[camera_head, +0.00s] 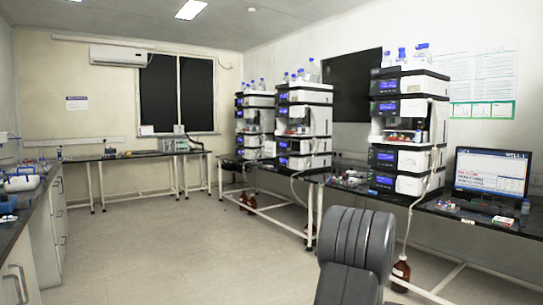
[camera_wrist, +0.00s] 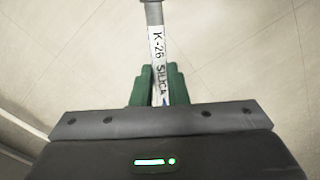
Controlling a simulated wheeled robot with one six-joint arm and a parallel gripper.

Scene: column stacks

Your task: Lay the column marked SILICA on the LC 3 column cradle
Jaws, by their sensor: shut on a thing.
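The column (camera_wrist: 156,42) is a thin silver tube with a white label reading "K-26 SILICA" in the wrist view. My gripper (camera_wrist: 160,78) is shut on it, with a green finger on each side. The column points away from the gripper body toward the top of the picture, and its near end is hidden. Only pale floor shows beneath it. Three instrument stacks stand in the head view: a far one (camera_head: 256,130), a middle one (camera_head: 304,125) and a near one (camera_head: 405,130). I cannot read their numbers or make out a column cradle.
The stacks stand on dark benches along the right wall. A monitor (camera_head: 491,174) and small items sit on the near bench. A brown bottle (camera_head: 401,272) stands on the floor below. A left counter (camera_head: 22,218) holds labware. The middle floor (camera_head: 190,245) is clear.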

